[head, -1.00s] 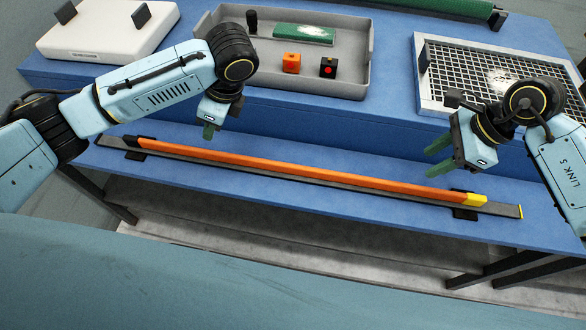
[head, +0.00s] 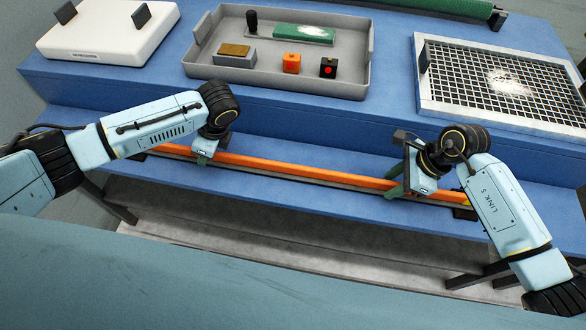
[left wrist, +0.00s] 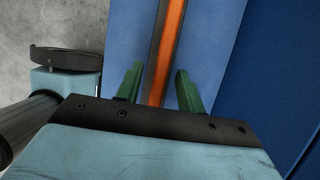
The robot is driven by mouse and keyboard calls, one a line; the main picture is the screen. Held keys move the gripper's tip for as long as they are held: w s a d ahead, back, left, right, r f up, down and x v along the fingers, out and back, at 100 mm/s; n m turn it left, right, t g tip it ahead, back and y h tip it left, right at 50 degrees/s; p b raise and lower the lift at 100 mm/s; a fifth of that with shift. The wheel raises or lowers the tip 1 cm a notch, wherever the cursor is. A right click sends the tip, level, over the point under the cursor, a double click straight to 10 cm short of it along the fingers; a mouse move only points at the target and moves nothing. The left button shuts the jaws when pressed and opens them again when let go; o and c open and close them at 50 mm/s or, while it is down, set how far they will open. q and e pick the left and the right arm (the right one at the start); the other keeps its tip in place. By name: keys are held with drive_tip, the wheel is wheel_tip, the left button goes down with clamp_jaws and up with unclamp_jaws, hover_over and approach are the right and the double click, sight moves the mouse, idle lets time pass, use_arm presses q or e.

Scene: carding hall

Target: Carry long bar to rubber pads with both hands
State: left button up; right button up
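The long orange bar (head: 290,172) lies along the front shelf on a thin dark rail; its yellow right end is mostly hidden by my right arm. My left gripper (head: 203,158) is at the bar's left part. In the left wrist view, its green fingers (left wrist: 157,88) stand apart on either side of the bar (left wrist: 166,60), with gaps to both. My right gripper (head: 394,181) is at the bar's right part, its green fingers spread, one on each side. Black blocks stand on the white box (head: 105,38) at the back left; I cannot tell whether these are the rubber pads.
A grey tray (head: 372,62) on the raised back level holds a green brush-like piece, a brown-topped block (head: 235,54), an orange block and a black block with a red button. A mesh-topped frame (head: 428,98) is at the right. The blue shelf (head: 300,150) is clear behind the bar.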

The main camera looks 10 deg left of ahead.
use_arm(q)
drive_tip(key=shift+a+f, duration=0.1)
drive_tip(key=shift+f, duration=0.2)
use_arm(e)
drive_tip(key=shift+a+f, duration=0.1)
drive_tip(key=shift+f, duration=0.2)
use_arm(q)
drive_tip(key=shift+c, duration=0.2)
use_arm(e)
drive_tip(key=shift+c, duration=0.2)
use_arm(q)
clamp_jaws()
use_arm(e)
clamp_jaws()
drive_tip(key=shift+r, duration=0.1)
